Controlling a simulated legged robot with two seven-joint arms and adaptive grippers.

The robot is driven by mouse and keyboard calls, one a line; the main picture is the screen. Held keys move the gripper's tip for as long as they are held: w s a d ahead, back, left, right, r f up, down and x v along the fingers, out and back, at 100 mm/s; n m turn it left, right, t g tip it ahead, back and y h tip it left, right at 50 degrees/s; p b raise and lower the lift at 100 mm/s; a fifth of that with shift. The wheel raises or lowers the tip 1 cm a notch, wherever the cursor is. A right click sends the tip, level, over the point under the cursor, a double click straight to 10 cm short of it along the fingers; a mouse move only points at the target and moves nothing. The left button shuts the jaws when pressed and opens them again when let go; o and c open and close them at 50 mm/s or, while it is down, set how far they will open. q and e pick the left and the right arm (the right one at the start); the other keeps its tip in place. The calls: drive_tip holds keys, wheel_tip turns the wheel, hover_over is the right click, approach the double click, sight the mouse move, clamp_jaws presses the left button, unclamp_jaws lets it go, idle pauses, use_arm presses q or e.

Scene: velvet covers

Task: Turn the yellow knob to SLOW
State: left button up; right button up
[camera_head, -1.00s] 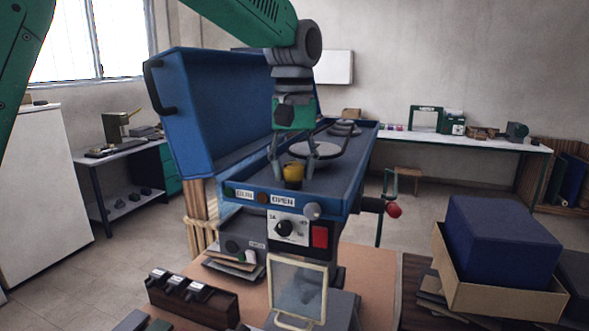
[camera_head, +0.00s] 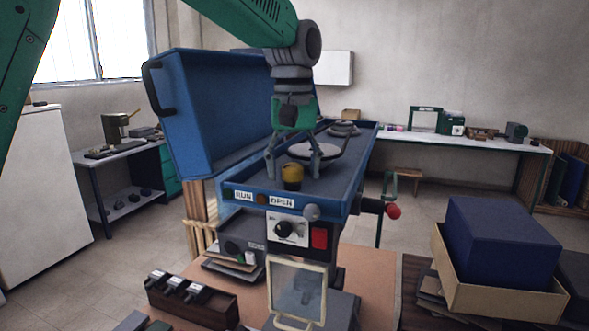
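The yellow knob (camera_head: 292,177) stands on the top deck of the blue machine (camera_head: 345,190), just behind the front edge with its RUN (camera_head: 243,196) and OPEN (camera_head: 282,202) labels. My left gripper (camera_head: 292,172) reaches down from above, its fingers spread with one on each side of the knob. The fingers look apart from the knob, with gaps on both sides. The knob's pointer and any SLOW mark are too small to tell. My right gripper is not in view.
The machine's blue lid (camera_head: 225,110) is raised at the left. Round discs (camera_head: 314,151) lie on the deck behind the knob. A black dial (camera_head: 283,229) and a red switch (camera_head: 320,238) sit on the front. A red-tipped lever (camera_head: 393,211) sticks out right.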

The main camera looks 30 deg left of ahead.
sight(293, 164)
use_arm(q)
wheel_tip(293, 164, up, 12)
idle(0.6)
idle(0.4)
